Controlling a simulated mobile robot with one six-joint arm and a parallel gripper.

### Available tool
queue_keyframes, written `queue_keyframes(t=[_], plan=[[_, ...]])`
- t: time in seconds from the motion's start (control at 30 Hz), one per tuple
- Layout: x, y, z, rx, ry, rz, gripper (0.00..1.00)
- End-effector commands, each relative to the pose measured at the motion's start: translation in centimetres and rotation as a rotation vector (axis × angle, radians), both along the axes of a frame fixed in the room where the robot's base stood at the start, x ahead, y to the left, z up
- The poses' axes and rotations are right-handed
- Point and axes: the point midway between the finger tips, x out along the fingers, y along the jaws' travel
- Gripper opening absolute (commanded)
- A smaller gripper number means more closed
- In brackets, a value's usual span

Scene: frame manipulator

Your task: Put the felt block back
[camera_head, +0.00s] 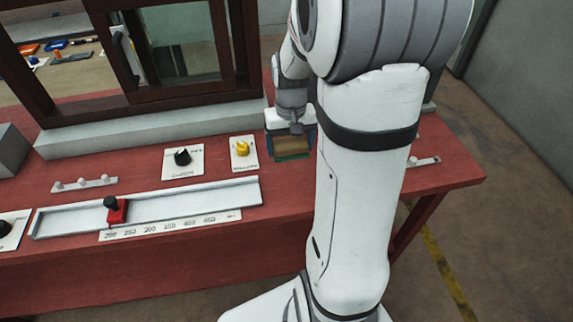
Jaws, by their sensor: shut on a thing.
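My gripper (290,129) points down at the right part of the red bench, next to my large white arm. It is shut on the felt block (291,146), a small brown block. A dark green edge shows along the block's lower side. I cannot tell whether the block touches the bench top or hangs just above it. My arm hides the bench to the right of the block.
The red bench (150,215) carries a black knob (182,157), a yellow knob (242,148), and a pale rail (185,203) with a red slider (117,211). A dark wooden frame (245,60) stands behind on a grey sill (150,130). Small white pegs (83,184) sit left.

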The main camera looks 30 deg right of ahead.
Motion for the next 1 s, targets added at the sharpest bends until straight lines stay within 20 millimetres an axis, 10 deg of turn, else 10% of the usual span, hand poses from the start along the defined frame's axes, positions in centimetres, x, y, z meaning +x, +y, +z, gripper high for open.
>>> queue_keyframes(t=[0.6,1.0], plan=[[-0.4,-0.7,-8.8,0.001,0.004,-0.022,0.60],[-0.3,-0.8,-9.7,0.000,0.000,-0.022,0.60]])
